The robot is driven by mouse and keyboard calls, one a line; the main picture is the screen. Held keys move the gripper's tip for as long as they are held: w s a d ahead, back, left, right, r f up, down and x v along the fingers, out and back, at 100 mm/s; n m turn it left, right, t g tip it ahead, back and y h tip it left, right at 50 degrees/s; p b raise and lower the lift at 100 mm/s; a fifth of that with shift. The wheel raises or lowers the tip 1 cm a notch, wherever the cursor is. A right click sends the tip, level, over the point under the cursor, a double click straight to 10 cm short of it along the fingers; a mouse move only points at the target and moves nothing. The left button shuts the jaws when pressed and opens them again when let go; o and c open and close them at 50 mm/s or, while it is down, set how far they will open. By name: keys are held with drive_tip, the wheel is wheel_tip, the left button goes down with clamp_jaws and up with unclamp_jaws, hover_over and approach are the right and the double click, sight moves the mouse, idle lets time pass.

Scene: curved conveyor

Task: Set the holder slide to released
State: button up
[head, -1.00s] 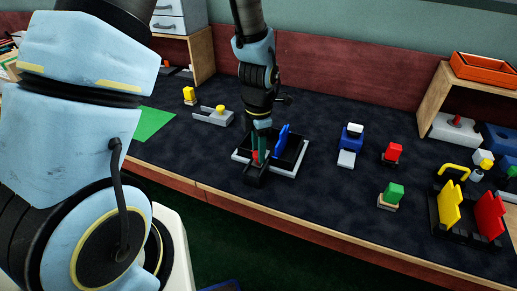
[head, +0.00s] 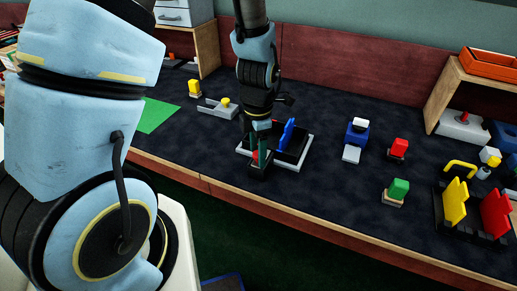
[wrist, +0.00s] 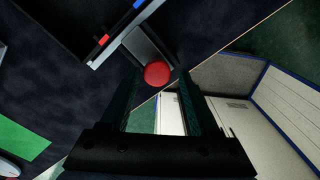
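The holder (head: 300,165) is a black tray in a light frame on the dark bench, with an upright blue plate (head: 287,133). Its slide shows in the wrist view as a grey bar (wrist: 143,48) with a round red knob (wrist: 157,75). Beside it, the holder's edge carries a red mark (wrist: 103,40) and a blue mark (wrist: 138,5). My gripper (head: 258,163) points down at the holder's front left corner. In the wrist view its fingers are apart, with the knob between or just beyond the tips; contact cannot be told.
A grey bracket with a yellow knob (head: 217,109) stands to the left. The bench's front edge is close to my gripper.

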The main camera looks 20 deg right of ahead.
drive_tip(key=shift+o, duration=0.5)
drive_tip(key=shift+w, duration=0.1)
drive_tip(key=shift+r, duration=0.25)
wheel_tip(320, 180, up, 10)
drive_tip(key=shift+r+b, duration=0.15)
drive_tip(key=shift+b, duration=0.25)
drive_tip(key=w+a+r+m, duration=0.1)
drive_tip(key=a+m, duration=0.8)
drive_tip(key=a, duration=0.2)
drive_tip(key=w+a+r+m+t, duration=0.1)
drive_tip(key=w+a+m, duration=0.1)
drive_tip(key=a+m, duration=0.8)
drive_tip(key=shift+w+a+r+m+t, duration=0.25)
drive_tip(key=shift+a+r+m+t, duration=0.05)
drive_tip(key=shift+a, duration=0.95)
